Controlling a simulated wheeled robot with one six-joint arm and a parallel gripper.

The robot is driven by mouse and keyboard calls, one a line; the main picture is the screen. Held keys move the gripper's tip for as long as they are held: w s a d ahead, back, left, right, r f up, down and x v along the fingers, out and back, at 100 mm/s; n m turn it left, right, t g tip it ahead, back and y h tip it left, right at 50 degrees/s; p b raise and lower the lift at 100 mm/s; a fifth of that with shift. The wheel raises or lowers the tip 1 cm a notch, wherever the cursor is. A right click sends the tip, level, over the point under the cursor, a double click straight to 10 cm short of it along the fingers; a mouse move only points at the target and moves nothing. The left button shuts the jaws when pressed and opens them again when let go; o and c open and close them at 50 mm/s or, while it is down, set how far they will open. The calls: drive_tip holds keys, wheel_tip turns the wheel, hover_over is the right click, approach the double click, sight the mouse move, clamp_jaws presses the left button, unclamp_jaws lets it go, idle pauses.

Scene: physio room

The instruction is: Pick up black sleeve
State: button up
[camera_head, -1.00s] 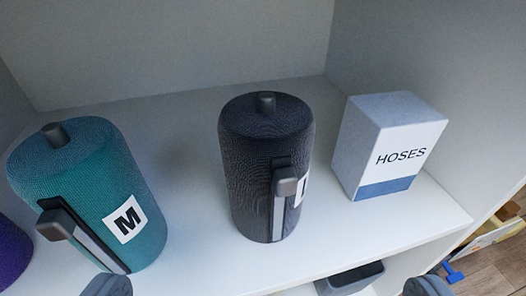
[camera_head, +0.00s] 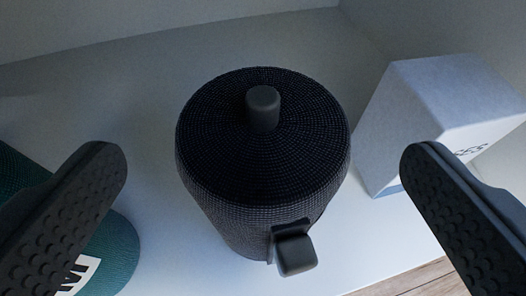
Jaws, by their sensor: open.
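The black sleeve (camera_head: 250,205) is a dark fabric cylinder standing upright on the white shelf. It has a small grey knob (camera_head: 263,108) on its top and a grey clip (camera_head: 293,252) low on its front side. My gripper (camera_head: 263,165) is open, with one dark textured finger to the left of the sleeve and one to the right. Both fingers look apart from the sleeve, and nothing is between them but the sleeve in the picture. The sleeve's label is hidden from this angle.
A teal cylinder (camera_head: 118,245) with a white label stands at the left, partly behind my left finger. A white and grey hoses box (camera_head: 425,110) stands close on the right, partly behind my right finger. The shelf (camera_head: 110,125) is bare behind the sleeve.

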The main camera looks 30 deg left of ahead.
sight(263, 144)
drive_tip(key=shift+x, duration=2.4)
drive_tip(key=c, duration=1.5)
